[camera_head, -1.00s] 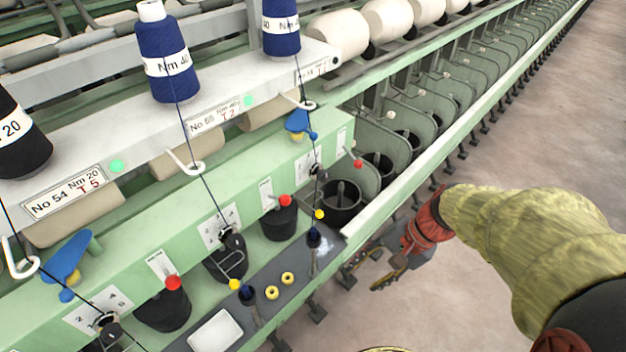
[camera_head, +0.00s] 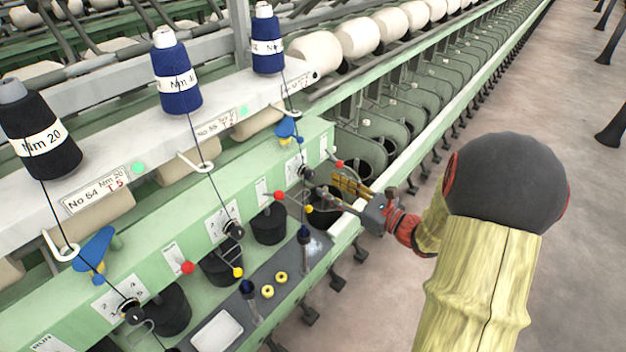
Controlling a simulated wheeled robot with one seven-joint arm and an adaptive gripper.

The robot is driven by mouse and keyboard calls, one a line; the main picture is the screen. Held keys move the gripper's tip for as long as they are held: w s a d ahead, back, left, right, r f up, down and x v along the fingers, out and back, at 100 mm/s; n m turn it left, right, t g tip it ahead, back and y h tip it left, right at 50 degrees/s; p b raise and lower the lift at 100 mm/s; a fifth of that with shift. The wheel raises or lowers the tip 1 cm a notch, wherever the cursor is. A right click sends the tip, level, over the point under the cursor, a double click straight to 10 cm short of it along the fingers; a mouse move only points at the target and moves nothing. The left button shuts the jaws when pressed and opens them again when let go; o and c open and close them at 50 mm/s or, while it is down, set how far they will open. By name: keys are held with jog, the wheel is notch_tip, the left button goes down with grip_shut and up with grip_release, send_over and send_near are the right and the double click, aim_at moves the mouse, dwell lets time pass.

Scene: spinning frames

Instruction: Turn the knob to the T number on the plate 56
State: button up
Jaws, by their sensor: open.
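The plate under the rightmost blue spool (camera_head: 292,102) is small and turned away, and I cannot read its number or T value. Below it on the green rail is a white dial plate (camera_head: 294,166) with a dark knob (camera_head: 306,173); the knob's pointer direction is too small to tell. My gripper (camera_head: 337,187) is open and empty, just right of this knob, with its yellowish fingers pointing left towards the rail. A gap shows between the fingers and the knob.
Plate No 54 (camera_head: 97,190) reads T 5, and plate No 55 (camera_head: 216,127) hangs left of the rightmost one. Other knobs (camera_head: 234,230) sit along the rail. Red (camera_head: 280,196) and yellow (camera_head: 309,209) balls stick out near my gripper. A grey tray (camera_head: 262,315) lies below.

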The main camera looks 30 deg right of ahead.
aim_at(313, 177)
jog(key=shift+x, duration=3.2)
jog(key=shift+c, duration=0.9)
grip_shut()
